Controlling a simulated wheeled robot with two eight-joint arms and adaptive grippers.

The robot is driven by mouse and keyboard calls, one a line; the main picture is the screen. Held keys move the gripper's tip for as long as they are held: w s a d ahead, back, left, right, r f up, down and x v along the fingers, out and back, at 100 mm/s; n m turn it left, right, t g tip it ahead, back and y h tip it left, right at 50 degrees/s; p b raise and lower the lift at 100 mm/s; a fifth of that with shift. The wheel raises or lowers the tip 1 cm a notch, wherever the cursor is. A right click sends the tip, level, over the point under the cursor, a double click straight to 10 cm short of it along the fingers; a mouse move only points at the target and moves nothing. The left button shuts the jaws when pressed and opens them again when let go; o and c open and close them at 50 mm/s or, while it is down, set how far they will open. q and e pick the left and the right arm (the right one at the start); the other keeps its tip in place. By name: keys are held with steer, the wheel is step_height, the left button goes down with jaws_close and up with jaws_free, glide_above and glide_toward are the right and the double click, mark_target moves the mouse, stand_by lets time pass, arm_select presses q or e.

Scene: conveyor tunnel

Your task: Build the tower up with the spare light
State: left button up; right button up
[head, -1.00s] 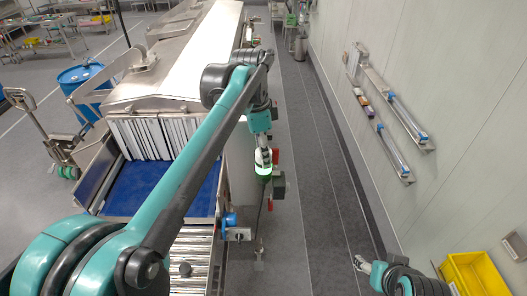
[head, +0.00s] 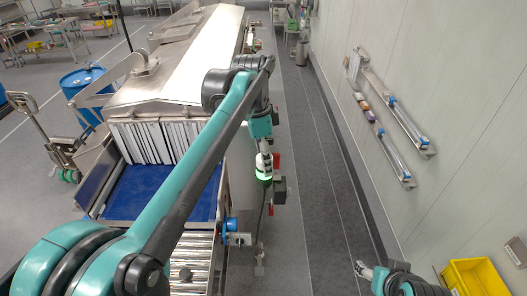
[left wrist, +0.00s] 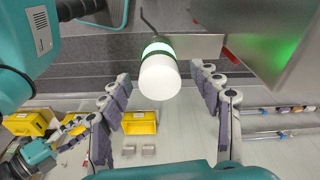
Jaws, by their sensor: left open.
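In the left wrist view a white cylindrical light (left wrist: 160,80) stands on a glowing green light (left wrist: 157,48) of the tower, and the two look in line and touching. In the head view the green light (head: 264,179) glows beside the machine's end. My left gripper (left wrist: 160,72) is open, with one finger on each side of the white light and gaps on both sides. In the head view my left gripper (head: 264,150) is small and partly hides the white light. My right gripper (head: 363,268) is at the lower right, away from the tower; its jaw state is unclear.
The steel tunnel (head: 190,60) with strip curtain and blue belt (head: 125,190) is left of the tower. A blue knob (head: 229,225) sits below it. Wall shelves (head: 395,125) and a yellow bin (head: 475,278) are at right. The floor aisle (head: 315,170) is clear.

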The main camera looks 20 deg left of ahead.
arm_select(q)
step_height(320, 180, up, 12)
steer(key=a, duration=0.1)
steer(key=shift+s+a+f, duration=0.15)
steer(key=shift+s, duration=0.15)
stand_by(0.7)
step_height(320, 180, up, 5)
steer(key=p, duration=0.5)
glide_above(259, 158)
step_height(259, 158, up, 2)
steer(key=shift+s, duration=0.1)
